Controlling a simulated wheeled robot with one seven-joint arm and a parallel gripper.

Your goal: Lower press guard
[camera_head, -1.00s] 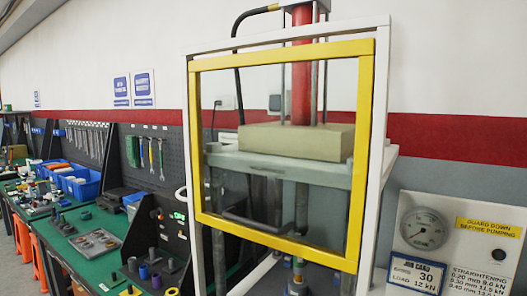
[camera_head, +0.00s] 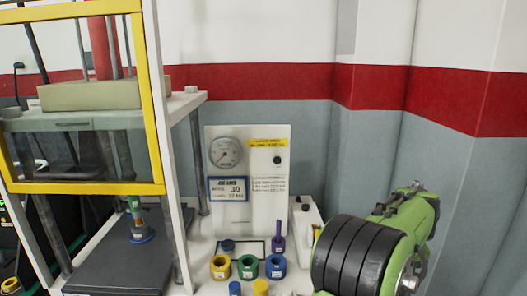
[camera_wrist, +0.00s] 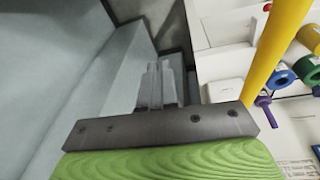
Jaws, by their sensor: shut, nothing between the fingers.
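The press guard (camera_head: 155,105) is a clear panel in a yellow frame, at the left of the head view and partly cut off. Its lower bar (camera_head: 85,188) is below the press's pale block (camera_head: 95,95) and above the dark base plate (camera_head: 125,255), with an open gap underneath. My gripper (camera_wrist: 158,72) shows in the wrist view with its grey fingers together and nothing between them. My green and black arm is at the lower right of the head view, apart from the guard. The gripper itself is not clearly visible there.
A gauge panel (camera_head: 248,200) stands right of the press. Several coloured rings (camera_head: 248,267) and a purple piece (camera_head: 278,240) stand before it. A white block (camera_head: 305,215) is near my arm. A yellow bar (camera_wrist: 275,60) crosses the wrist view's right; its owner is unclear.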

